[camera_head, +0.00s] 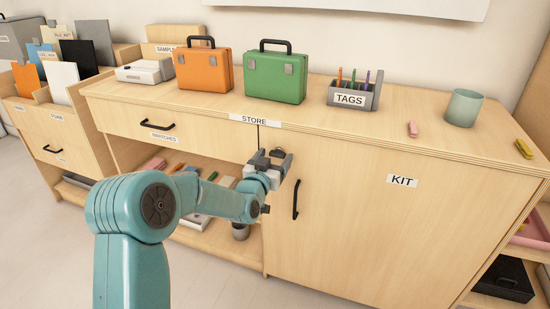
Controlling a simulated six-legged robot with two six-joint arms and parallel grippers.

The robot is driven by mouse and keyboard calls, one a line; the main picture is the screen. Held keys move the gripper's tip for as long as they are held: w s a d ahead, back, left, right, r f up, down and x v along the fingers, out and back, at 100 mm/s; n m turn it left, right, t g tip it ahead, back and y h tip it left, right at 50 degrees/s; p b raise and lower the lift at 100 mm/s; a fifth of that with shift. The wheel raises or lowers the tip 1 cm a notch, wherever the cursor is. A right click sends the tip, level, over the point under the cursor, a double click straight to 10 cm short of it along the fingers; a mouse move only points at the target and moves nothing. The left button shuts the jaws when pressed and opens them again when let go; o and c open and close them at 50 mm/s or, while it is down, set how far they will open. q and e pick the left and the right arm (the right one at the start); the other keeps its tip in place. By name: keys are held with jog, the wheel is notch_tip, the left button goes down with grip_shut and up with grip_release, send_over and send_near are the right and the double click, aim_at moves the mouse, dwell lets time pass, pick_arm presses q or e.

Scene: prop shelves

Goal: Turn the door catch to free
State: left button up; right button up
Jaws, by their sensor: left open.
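The wooden cabinet door (350,215) carries a KIT label (401,180) and a black vertical handle (296,199). It looks shut. A small dark part that looks like the door catch (277,153) shows at the door's upper left corner, mostly hidden behind my left gripper. My left gripper (274,160) is open in front of it, with its grey fingers on either side. I cannot tell whether the fingers touch the catch, or which way the catch is turned. My right gripper is not in view.
On the cabinet top (330,119) stand an orange case (203,70), a green case (275,78), a TAGS holder (350,99) and a cup (463,107). A STORE label (254,120) is above the catch. Left of the door is an open shelf (225,236) with several items, below a drawer (205,136).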

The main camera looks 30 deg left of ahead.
pick_arm(q)
jog(key=shift+w+a, duration=0.15)
jog(key=shift+w, duration=0.45)
jog(key=c, duration=1.1)
jog(key=shift+o, duration=0.2)
